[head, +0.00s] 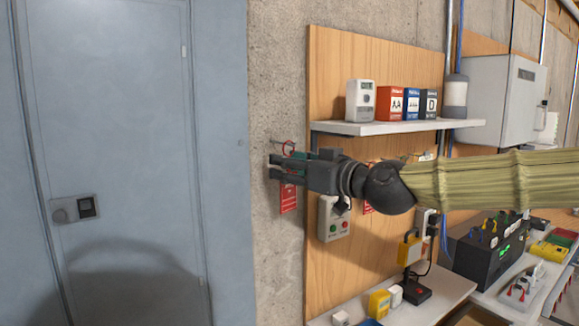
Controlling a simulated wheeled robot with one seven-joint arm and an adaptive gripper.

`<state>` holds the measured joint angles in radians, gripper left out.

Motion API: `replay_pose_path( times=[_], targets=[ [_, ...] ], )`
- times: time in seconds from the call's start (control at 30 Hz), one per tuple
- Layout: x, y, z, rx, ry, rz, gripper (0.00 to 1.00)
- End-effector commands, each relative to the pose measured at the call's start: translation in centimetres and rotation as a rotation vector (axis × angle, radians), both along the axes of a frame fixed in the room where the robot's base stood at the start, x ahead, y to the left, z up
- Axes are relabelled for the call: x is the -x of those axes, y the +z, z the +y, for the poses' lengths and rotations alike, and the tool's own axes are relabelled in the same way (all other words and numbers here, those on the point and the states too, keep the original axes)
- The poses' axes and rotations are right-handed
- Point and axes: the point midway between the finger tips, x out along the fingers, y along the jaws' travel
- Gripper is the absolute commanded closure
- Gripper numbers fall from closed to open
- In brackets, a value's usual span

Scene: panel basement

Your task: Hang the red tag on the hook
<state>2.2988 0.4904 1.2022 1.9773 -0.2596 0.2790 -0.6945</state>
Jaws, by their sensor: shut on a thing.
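A red tag (288,198) hangs just below my gripper (274,167), in front of the concrete wall left of the wooden panel. I cannot make out a hook near the fingertips. Another bit of red (368,207) shows below my wrist, mostly hidden by it.
A shelf (395,127) with several small boxes juts from the wooden panel (335,70) above my arm. A grey switch box (333,218) is below my gripper. A bench (430,300) with devices is lower right. A blue-grey door (120,130) fills the left.

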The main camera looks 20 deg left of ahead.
Motion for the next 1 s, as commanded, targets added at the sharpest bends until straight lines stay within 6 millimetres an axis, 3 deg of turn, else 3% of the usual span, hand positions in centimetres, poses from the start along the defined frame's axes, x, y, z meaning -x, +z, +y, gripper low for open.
replay_pose_path(
  times=[0.07, 0.1, 0.23, 0.67, 1.0],
  targets=[
    [0.0, 0.0, 0.0, 0.0, 0.0, 0.0, 0.68],
    [0.0, 0.0, 0.0, 0.0, 0.0, 0.0, 0.56],
    [0.0, 0.0, 0.0, 0.0, 0.0, 0.0, 0.32],
    [0.2, 0.0, -0.5, -0.001, -0.001, 0.0, 0.32],
    [2.2, 0.1, -4.5, -0.001, -0.001, -0.002, 0.32]
  ],
)
